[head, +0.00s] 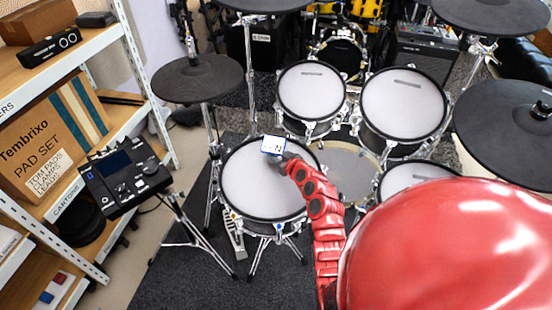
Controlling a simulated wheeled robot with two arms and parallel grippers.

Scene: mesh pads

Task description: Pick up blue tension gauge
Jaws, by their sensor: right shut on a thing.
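The blue tension gauge (273,144) shows as a small flat piece with a white face, a blue edge and a dark letter-like mark. It is over the far part of the snare-like mesh drum (250,195) at the middle of the kit. My right gripper (280,157) is at its near edge and shut on it. My red right arm comes up from the bottom and hides part of that drum's right side. I cannot tell whether the gauge touches the drum pad. My left gripper is not in view.
Mesh toms (312,90) and (403,104) stand behind, with black cymbal pads (198,78) and (510,125) on stands at both sides. A drum module (122,178) on a stand is left, beside a shelf (128,120) with a cardboard box (50,140).

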